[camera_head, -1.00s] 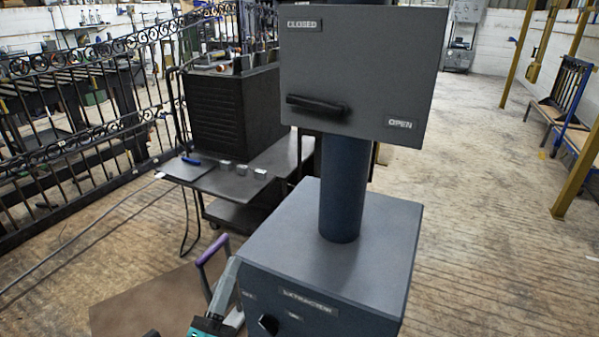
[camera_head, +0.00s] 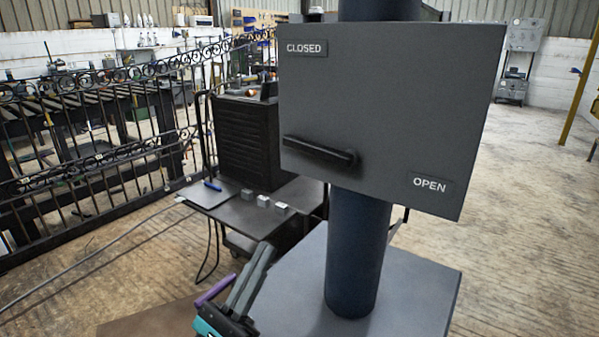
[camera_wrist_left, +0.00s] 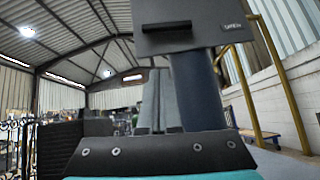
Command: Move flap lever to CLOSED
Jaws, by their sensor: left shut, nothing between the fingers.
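The flap lever (camera_head: 320,151) is a black bar on the front of a dark grey box (camera_head: 400,100). It lies close to horizontal, sloping slightly down to the right. A CLOSED label (camera_head: 306,48) is at the box's upper left and an OPEN label (camera_head: 429,185) at its lower right. My left gripper (camera_head: 262,258) is shut and empty, below and left of the lever, apart from it. In the left wrist view the lever (camera_wrist_left: 167,26) shows above the gripper's fingers (camera_wrist_left: 158,90). My right gripper is not in view.
A blue pipe (camera_head: 356,250) runs from the box down to a grey cabinet (camera_head: 400,310). A purple handle (camera_head: 214,290) is just left of my left gripper. A welding cart (camera_head: 245,140) and a shelf with small metal blocks (camera_head: 245,212) stand behind.

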